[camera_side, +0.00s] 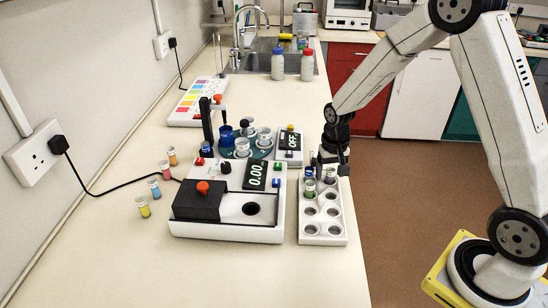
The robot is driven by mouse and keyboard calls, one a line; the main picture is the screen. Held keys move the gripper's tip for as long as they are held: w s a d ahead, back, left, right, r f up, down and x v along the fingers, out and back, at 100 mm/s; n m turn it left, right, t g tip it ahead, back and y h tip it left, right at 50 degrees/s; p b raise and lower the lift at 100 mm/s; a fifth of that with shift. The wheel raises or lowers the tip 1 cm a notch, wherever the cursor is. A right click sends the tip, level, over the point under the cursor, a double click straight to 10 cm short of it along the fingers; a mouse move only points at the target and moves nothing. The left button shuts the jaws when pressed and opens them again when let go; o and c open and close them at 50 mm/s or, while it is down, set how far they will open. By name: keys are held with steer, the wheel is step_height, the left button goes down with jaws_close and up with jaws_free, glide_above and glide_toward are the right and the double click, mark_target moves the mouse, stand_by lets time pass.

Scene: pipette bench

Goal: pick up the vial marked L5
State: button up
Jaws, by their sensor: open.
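A white rack (322,229) with two columns of round holes stands at the front right of the bench. A vial with green contents (309,189) and a vial with purplish contents (330,175) stand in its far part. My gripper (323,168) is open, pointing down at the far end of the rack, very close to these vials. I cannot tell whether it touches one. It hides part of the far holes. No L5 mark is readable on any vial.
Left of the rack stands a white instrument (228,228) reading 0.00, with a black block on it. Behind it are a round carousel of cups (243,146) and a small box reading OFF (290,143). A black cable crosses the left side. The front bench is clear.

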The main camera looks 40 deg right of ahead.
steer(key=shift+c, duration=0.2)
jaws_close()
steer(key=shift+r, duration=0.2)
steer(key=shift+r, duration=0.8)
steer(key=s+a+r, duration=0.2)
steer(key=s+r, duration=0.9)
steer(key=s, duration=0.3)
